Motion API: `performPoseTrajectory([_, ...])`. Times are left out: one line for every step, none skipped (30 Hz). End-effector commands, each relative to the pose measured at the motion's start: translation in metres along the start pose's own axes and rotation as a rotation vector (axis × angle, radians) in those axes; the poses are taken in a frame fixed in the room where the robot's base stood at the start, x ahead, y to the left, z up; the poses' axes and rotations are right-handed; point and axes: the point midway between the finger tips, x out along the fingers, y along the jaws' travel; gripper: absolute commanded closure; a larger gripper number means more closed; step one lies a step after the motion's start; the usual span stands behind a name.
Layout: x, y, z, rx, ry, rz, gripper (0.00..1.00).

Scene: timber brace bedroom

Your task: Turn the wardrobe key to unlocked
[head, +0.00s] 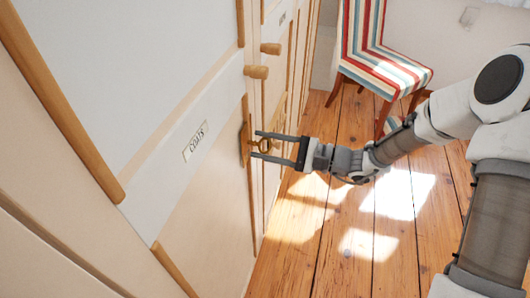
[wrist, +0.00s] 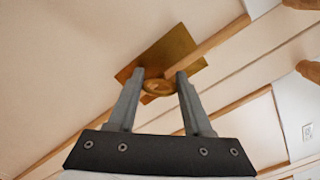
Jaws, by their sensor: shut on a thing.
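The wardrobe (head: 185,190) fills the left of the head view, with a "COATS" label on a rail. A brass lock plate (head: 245,145) sits near the edge of its door; it also shows in the wrist view (wrist: 180,45). The brass key (head: 264,145) stands in the plate, and its round bow shows in the wrist view (wrist: 157,86). My gripper (head: 262,144) reaches in from the right, with its fingertips (wrist: 160,78) on either side of the bow, shut on it. The key's shaft and the keyhole are hidden.
Wooden knobs stick out above the lock, one near (head: 257,72) and one farther back (head: 271,48). A striped chair (head: 385,50) stands at the back right. The plank floor (head: 340,225) is clear.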

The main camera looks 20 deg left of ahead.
Motion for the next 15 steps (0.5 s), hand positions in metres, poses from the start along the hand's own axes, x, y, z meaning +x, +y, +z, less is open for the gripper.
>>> performPoseTrajectory([-0.0009,0.0035,-0.0042,-0.046,0.002,-0.001,1.00])
performPoseTrajectory([-0.0007,0.0038,-0.0041,-0.075,0.002,-0.001,1.00])
performPoseTrajectory([-0.0005,0.0042,-0.0041,-0.112,0.001,-0.001,1.00])
performPoseTrajectory([-0.0005,0.0043,-0.0041,-0.141,0.001,-0.001,1.00])
performPoseTrajectory([-0.0007,0.0044,-0.0042,-0.169,0.001,-0.001,1.00])
performPoseTrajectory([-0.0008,0.0047,-0.0044,-0.207,0.001,-0.001,1.00])
performPoseTrajectory([-0.0007,0.0048,-0.0044,-0.236,0.001,-0.001,1.00])
performPoseTrajectory([-0.0006,0.0048,-0.0043,-0.265,0.001,-0.001,1.00])
performPoseTrajectory([-0.0005,0.0051,-0.0044,-0.302,0.001,-0.001,1.00])
performPoseTrajectory([-0.0005,0.0054,-0.0046,-0.330,0.001,0.000,1.00])
performPoseTrajectory([-0.0005,0.0054,-0.0046,-0.358,0.001,0.000,1.00])
performPoseTrajectory([-0.0005,0.0054,-0.0046,-0.394,0.002,0.000,1.00])
performPoseTrajectory([-0.0005,0.0054,-0.0047,-0.419,0.002,0.000,1.00])
performPoseTrajectory([-0.0005,0.0054,-0.0047,-0.446,0.002,0.000,1.00])
performPoseTrajectory([-0.0006,0.0053,-0.0046,-0.478,0.002,0.000,1.00])
